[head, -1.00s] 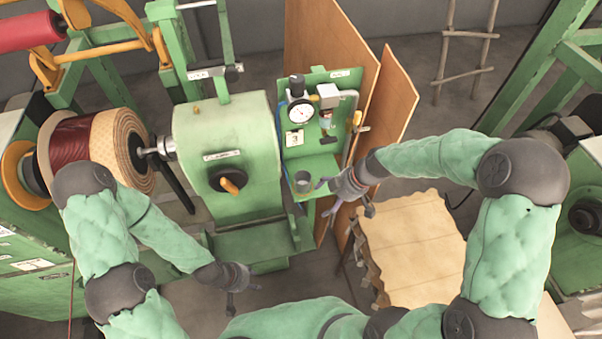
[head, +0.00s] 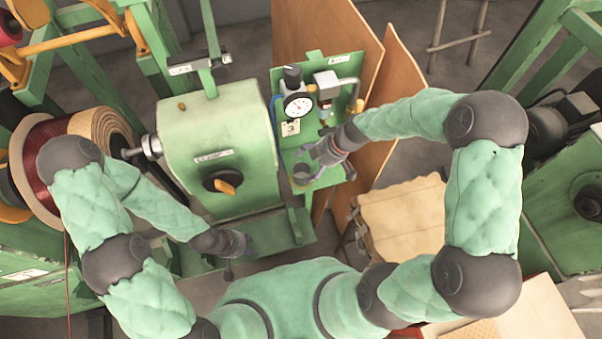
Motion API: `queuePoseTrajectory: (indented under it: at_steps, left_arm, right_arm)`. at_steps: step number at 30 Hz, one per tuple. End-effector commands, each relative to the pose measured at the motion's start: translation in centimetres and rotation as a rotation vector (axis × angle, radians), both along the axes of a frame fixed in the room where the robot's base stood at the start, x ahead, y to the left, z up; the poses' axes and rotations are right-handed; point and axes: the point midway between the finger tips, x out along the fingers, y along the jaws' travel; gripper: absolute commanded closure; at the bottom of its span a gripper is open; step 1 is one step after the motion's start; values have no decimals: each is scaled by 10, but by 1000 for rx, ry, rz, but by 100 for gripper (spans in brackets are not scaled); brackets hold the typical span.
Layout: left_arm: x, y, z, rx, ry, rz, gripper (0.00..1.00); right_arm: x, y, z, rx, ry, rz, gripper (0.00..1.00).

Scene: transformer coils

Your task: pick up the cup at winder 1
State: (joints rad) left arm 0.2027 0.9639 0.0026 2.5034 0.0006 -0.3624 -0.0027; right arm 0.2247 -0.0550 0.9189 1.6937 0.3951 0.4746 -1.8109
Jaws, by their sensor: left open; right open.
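A small grey cup (head: 301,174) stands on the green shelf (head: 326,180) below the gauge panel of the green winder (head: 217,150). My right gripper (head: 308,160) is open, with its fingers just above and beside the cup, partly overlapping it in this view. I cannot tell whether the fingers touch it. My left gripper (head: 236,256) hangs low over the winder's green base, open and empty, away from the cup.
A gauge (head: 298,106) and a valve unit rise behind the shelf. Brown wooden panels (head: 392,80) stand close on the right. A crate with a tan cover (head: 405,215) stands below my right arm. A wire spool (head: 50,150) is at the left.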

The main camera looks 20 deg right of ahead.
Motion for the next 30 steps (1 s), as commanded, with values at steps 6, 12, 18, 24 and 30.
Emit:
queuePoseTrajectory:
  at_steps: [6, 12, 18, 24, 30]
  left_arm:
    - [0, 0, 3, 0, 0, 0, 57]
    - [0, 0, 4, 0, -1, 0, 57]
    - [0, 0, 4, 0, -1, 0, 57]
    - [0, 0, 4, 0, 0, 0, 57]
    - [0, 0, 4, 0, 0, 0, 57]
  right_arm:
    - [3, 14, -16, 0, 2, 3, 16]
    - [8, 27, -37, 0, 1, 2, 16]
    - [11, 30, -43, 0, -1, 0, 16]
    - [10, 30, -43, 0, -1, 0, 33]
    - [10, 30, -43, 0, 0, 0, 71]
